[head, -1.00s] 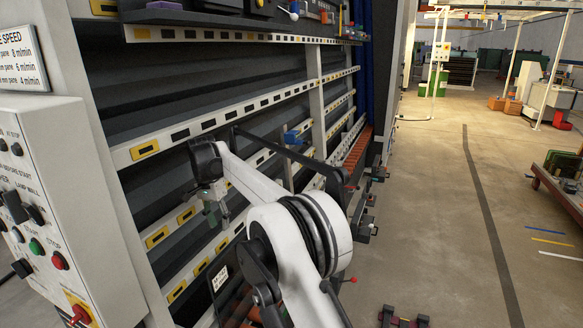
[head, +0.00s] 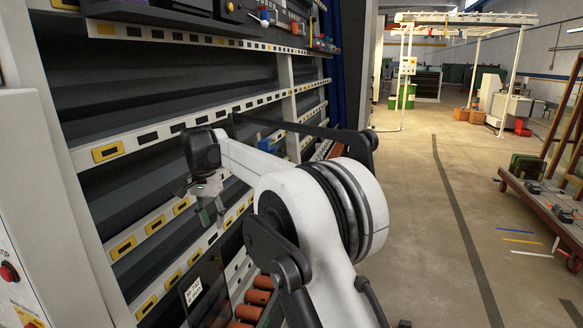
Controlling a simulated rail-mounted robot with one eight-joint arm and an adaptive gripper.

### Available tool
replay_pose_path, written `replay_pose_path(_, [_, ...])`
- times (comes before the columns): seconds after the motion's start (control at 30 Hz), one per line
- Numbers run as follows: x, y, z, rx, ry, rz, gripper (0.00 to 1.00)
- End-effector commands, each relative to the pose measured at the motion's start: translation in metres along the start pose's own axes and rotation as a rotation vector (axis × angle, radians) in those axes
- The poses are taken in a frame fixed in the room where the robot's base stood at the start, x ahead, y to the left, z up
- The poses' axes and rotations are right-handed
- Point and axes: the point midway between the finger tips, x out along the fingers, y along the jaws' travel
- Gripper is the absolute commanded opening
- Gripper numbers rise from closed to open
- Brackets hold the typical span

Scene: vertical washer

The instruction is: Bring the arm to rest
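My arm, white with dark joints, reaches up from the bottom middle of the head view and bends toward the left. My gripper (head: 207,208) hangs at its end, small and pointing down, in front of the vertical washer (head: 140,135). The washer shows dark panels and white slotted rails behind it. The fingers are too small and dark to tell whether they are open or shut. I see nothing clearly held in them. A gap between the gripper and the washer cannot be judged from this view.
A control panel (head: 25,240) stands at the left edge. Orange rollers (head: 255,298) show low behind my arm. A red cart (head: 545,200) stands at the right. The floor (head: 425,215) between washer and cart is clear, with a dark strip along it.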

Motion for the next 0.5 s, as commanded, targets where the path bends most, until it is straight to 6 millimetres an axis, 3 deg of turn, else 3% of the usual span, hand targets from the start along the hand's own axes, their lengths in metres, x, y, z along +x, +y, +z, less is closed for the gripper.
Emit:
replay_pose_path(0.2, [-0.040,0.067,-0.006,-0.025,0.043,-0.048,0.28])
replay_pose_path(0.5, [-0.080,0.160,0.005,-0.065,0.114,-0.102,0.28])
